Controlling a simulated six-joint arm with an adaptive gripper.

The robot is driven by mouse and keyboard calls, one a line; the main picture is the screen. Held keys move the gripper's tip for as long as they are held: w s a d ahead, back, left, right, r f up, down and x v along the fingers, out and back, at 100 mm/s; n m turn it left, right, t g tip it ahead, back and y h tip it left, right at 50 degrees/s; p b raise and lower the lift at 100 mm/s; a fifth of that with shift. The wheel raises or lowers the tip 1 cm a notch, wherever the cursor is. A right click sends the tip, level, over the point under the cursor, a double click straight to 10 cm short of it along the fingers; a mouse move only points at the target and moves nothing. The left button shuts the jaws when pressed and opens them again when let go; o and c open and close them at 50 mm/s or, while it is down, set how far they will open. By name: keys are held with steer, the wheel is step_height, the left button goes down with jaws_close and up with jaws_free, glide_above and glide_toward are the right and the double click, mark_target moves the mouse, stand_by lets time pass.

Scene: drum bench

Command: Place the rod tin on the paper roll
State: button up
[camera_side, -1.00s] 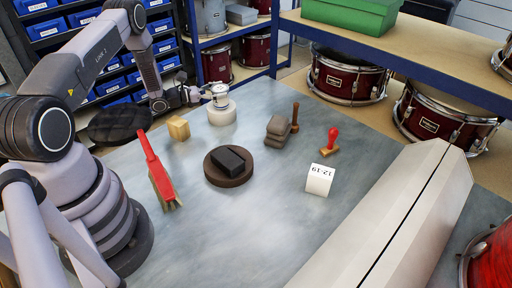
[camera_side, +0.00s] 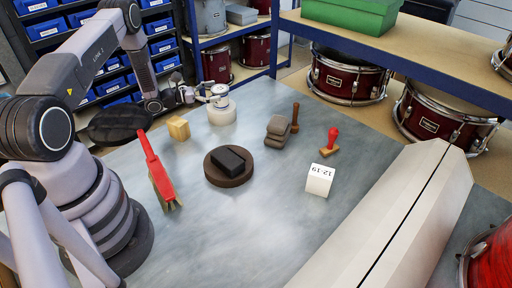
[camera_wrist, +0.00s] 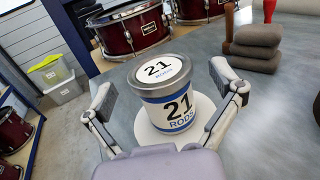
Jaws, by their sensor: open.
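The rod tin (camera_wrist: 172,98) has a grey lid, a blue-and-white band and "21 RODS" on it. It stands upright on top of the white paper roll (camera_wrist: 146,132). In the side view the tin (camera_side: 218,97) sits on the roll (camera_side: 222,116) at the back of the bench. My gripper (camera_wrist: 166,88) is open, with one finger on each side of the tin. Gaps show between the fingers and the tin in the wrist view. In the side view my gripper (camera_side: 203,95) is at the tin's left side.
A wooden block (camera_side: 178,128), a red-handled brush (camera_side: 158,172) and a dark block on a round brown base (camera_side: 228,180) are nearby. Stacked grey stones (camera_side: 278,131), a red-handled stamp (camera_side: 330,143) and a white "12-19" block (camera_side: 319,179) are to the right. The front middle is clear.

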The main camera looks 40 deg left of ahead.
steer(key=v, duration=1)
steer(key=s+d+r+m+g+h, duration=0.2)
steer(key=d+r+m+g, duration=0.4)
steer(key=d+r+m, duration=0.3)
steer(key=s+d+r+m+g+h, duration=0.1)
steer(key=d+r+m+g+h, duration=0.1)
steer(key=d+r+m+g, duration=0.7)
steer(key=s+d+r+m+t+y, duration=0.2)
steer(key=s+r+m+y, duration=0.4)
steer(key=s, duration=0.4)
steer(key=s+d+r+m+t+y, duration=0.2)
steer(key=s+d+r+m+y, duration=0.1)
steer(key=s+r+m+y, duration=0.3)
steer(key=s+r, duration=0.2)
steer(key=s, duration=0.2)
steer(key=shift+s+d+m+t, duration=0.3)
steer(key=shift+d, duration=0.1)
